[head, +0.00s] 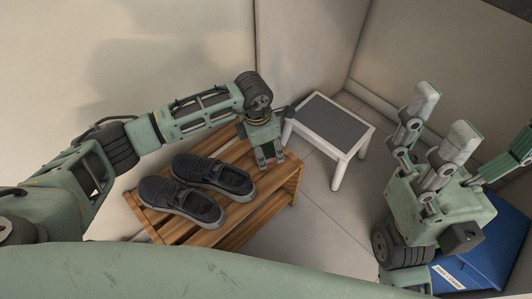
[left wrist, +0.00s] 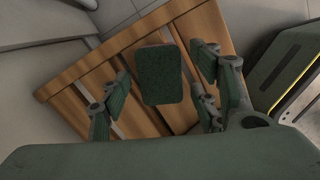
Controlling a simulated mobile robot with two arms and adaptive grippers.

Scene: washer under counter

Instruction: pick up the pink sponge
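The sponge (left wrist: 160,76) lies on the slatted wooden bench (left wrist: 75,78) in the left wrist view. It shows a dark green face and a thin pinkish edge at its top. My left gripper (left wrist: 158,92) is open, its fingers on both sides of the sponge with gaps between. In the head view my left gripper (head: 268,162) points down over the right part of the bench (head: 215,237), largely hiding the sponge. My right gripper (head: 437,125) is raised at the right, its fingers spread and empty.
A pair of dark shoes (head: 215,176) sits on the bench, left of my left gripper. A white step stool with a grey top (head: 328,118) stands behind to the right. A blue box (head: 490,262) is at the lower right. Walls close in behind the bench.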

